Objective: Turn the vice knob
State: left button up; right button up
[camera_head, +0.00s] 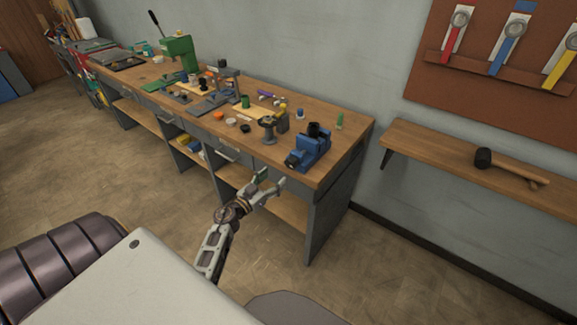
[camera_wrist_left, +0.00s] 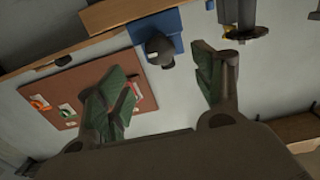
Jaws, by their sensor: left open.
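The blue vice (camera_head: 312,152) stands on the workbench near its right end. It also shows at the top of the left wrist view (camera_wrist_left: 150,24), with a dark rounded knob (camera_wrist_left: 159,47) on the side facing me. My left gripper (camera_head: 272,181) is in front of the bench, a little below and to the left of the vice. Its green-padded fingers are spread and empty; in the left wrist view (camera_wrist_left: 165,90) the knob lies beyond the gap between them, apart from both. My right gripper is not in view.
The wooden workbench (camera_head: 345,145) holds several tools, including a green press (camera_head: 178,52) and a small grey stand (camera_head: 268,127) left of the vice. A wall shelf (camera_head: 430,150) with a mallet (camera_head: 484,157) is at the right. The floor before the bench is clear.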

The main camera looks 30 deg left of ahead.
aim_at(289, 165)
pick_arm(q)
jog(key=shift+w+d, duration=0.2)
jog(key=shift+w, duration=2.3)
jog(key=shift+w+d, duration=0.2)
jog(key=shift+w, duration=2.3)
jog(key=shift+c, duration=0.2)
jog(key=c, duration=1)
